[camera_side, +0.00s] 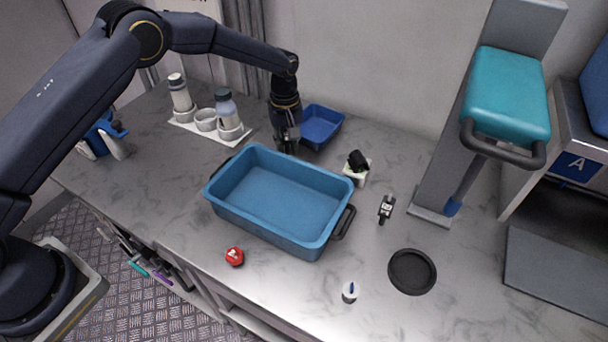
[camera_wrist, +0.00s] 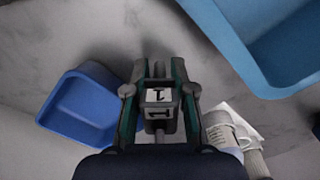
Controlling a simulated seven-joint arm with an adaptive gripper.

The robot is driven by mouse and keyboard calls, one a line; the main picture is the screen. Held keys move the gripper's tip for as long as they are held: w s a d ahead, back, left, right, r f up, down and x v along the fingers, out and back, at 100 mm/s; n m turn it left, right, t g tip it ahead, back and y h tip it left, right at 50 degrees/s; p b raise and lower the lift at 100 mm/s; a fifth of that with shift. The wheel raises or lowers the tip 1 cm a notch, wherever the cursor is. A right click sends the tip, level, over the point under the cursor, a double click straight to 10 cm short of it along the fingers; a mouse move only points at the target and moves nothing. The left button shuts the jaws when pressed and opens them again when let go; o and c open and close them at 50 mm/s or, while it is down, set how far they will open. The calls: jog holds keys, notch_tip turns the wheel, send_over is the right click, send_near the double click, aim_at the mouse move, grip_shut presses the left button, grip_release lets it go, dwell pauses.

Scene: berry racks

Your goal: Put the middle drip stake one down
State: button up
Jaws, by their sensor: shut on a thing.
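In the wrist view, my gripper (camera_wrist: 158,88) is shut on a grey drip stake (camera_wrist: 159,113) with a white label reading 1. The stake sits between the two fingers, and its lower part is partly hidden. In the side view the held stake is hard to make out against the dark fingers. I cannot tell whether it touches the counter.
The small blue bin (camera_side: 322,125) stands close by. A white holder with bottles (camera_side: 228,115) is left. A black piece on a white stand (camera_side: 358,165), a black labelled piece (camera_side: 386,208), a black disc (camera_side: 412,271) and a red round object (camera_side: 235,257) lie around the tray.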

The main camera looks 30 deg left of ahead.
jog(key=shift+f, duration=0.6)
jog(key=shift+f, duration=0.1)
jog(key=o, duration=0.8)
